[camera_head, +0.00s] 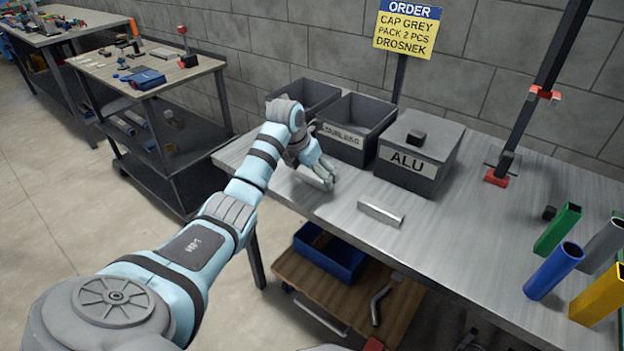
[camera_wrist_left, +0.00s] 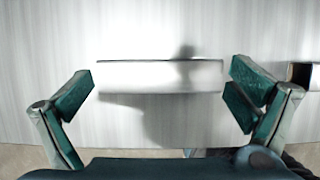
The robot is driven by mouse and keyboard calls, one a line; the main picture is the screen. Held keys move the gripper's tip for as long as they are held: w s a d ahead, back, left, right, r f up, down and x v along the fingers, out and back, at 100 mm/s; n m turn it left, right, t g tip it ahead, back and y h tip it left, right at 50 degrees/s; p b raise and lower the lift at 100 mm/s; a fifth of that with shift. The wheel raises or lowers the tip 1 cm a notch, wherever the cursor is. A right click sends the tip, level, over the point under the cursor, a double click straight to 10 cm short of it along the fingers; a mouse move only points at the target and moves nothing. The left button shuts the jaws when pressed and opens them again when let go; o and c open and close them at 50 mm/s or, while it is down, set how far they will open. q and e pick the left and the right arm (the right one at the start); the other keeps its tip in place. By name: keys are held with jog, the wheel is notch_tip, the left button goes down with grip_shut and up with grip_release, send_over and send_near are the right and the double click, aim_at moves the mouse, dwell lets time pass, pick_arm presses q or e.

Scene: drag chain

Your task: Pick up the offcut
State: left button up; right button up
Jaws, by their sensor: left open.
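My left gripper (camera_head: 326,178) is over the worktable's left part in the head view, in front of the grey bins. In the left wrist view its two fingers (camera_wrist_left: 160,88) are spread wide. Between them, on the tabletop, lies a short pale metal bar (camera_wrist_left: 160,76), which looks like the offcut. It lies sideways, with a gap to each finger. In the head view my gripper mostly hides this bar. A separate silver profile (camera_head: 381,214) lies to the right of the gripper; its hollow end shows at the right edge of the left wrist view (camera_wrist_left: 303,75). My right gripper is out of view.
Coloured tubes (camera_head: 553,271) stand at the right.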

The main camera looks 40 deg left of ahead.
aim_at(311, 174)
pick_arm(q)
jog(key=shift+r, duration=0.1)
jog(key=c, duration=1)
jog(key=shift+o, duration=0.2)
notch_tip(311, 174, up, 20)
jog(key=p, duration=0.4)
jog(key=shift+p, duration=0.35)
